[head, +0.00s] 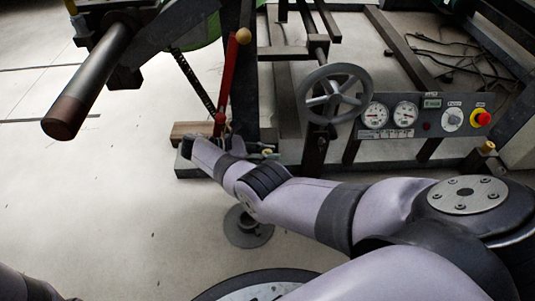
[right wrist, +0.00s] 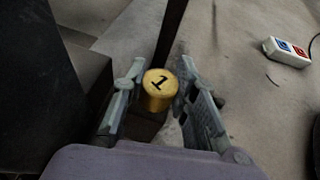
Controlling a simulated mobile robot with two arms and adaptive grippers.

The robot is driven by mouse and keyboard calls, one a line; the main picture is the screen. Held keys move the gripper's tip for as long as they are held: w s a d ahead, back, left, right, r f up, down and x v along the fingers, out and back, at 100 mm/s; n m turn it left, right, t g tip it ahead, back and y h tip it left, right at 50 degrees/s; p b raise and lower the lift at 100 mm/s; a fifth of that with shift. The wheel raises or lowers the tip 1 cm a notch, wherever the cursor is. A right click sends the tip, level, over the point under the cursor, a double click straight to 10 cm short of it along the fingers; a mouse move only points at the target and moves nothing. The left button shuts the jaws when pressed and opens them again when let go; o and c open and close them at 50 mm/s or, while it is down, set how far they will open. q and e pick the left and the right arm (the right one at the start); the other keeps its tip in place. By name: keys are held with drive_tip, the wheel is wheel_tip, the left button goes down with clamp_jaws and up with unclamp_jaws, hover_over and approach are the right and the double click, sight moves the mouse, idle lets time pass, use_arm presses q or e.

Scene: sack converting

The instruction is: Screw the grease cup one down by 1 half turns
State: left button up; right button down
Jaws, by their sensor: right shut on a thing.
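Grease cup one (right wrist: 158,92) is a brass-yellow cylinder with a black "1" on its top, in the middle of the right wrist view. My right gripper (right wrist: 161,78) has one grey finger on each side of the cup and is shut on it. Its lower part and its thread are hidden. In the head view my right arm reaches left to the foot of the machine frame, and its gripper is mostly hidden there behind my wrist. My left gripper is out of view.
A red lever (head: 227,80) with a tan knob stands just above my right wrist. A grey handwheel (head: 335,93) and a gauge panel (head: 418,115) with a red stop button are to the right. A roller (head: 88,85) juts out upper left. The left floor is clear.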

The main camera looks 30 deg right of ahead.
drive_tip(key=shift+d, duration=0.1)
drive_tip(key=c, duration=1.2)
unclamp_jaws()
drive_tip(key=shift+c, duration=0.2)
